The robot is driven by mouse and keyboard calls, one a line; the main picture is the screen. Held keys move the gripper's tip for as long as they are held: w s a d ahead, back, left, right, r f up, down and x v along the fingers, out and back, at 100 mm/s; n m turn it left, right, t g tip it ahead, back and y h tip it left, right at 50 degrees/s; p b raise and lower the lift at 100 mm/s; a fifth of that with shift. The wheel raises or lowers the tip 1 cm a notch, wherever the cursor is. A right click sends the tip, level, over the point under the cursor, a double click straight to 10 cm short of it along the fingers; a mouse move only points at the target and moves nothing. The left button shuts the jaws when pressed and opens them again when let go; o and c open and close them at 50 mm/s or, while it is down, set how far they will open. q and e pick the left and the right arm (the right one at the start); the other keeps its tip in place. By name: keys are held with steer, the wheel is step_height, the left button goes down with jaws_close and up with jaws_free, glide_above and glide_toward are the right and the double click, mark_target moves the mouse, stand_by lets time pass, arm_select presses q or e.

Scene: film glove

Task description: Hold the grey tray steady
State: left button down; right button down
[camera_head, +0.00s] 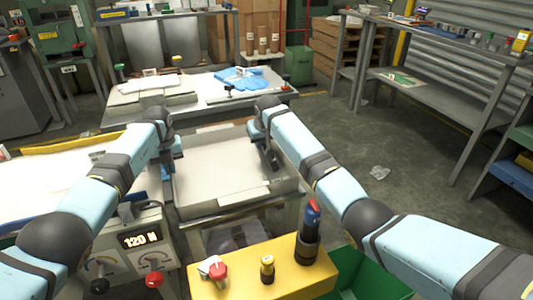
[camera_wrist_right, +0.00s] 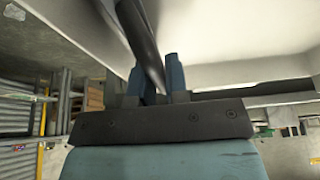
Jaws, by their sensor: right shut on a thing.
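The grey tray (camera_head: 205,206), with a pale flat inside, sits level in the middle of the head view between my two arms. My right gripper (camera_head: 273,162) is at its right side. In the right wrist view, my right gripper (camera_wrist_right: 156,75) has its two blue-grey fingers on either side of a dark bar at the tray's edge and is shut on it. My left gripper (camera_head: 175,160) is at the tray's left side. Its fingers are mostly hidden by the wrist, so its grip cannot be made out.
A gauge box (camera_head: 145,245) reading 120 N is at front left. A work table (camera_head: 190,110) with blue film or a glove (camera_head: 240,77) is behind. Open floor (camera_head: 370,145) lies right.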

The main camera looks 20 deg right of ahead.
arm_select(q)
steer(key=shift+d, duration=0.1)
arm_select(e)
steer(key=shift+a, duration=0.2)
steer(key=c, duration=1.1)
jaws_free()
steer(key=shift+o, duration=0.2)
steer(key=shift+d, duration=0.1)
steer(key=shift+r, duration=0.1)
steer(key=v, duration=1.1)
steer(key=shift+s+r, duration=0.25)
steer(key=shift+r, duration=0.1)
arm_select(q)
steer(key=c, duration=1.2)
jaws_free()
steer(key=shift+c, duration=0.2)
steer(key=shift+r, duration=0.1)
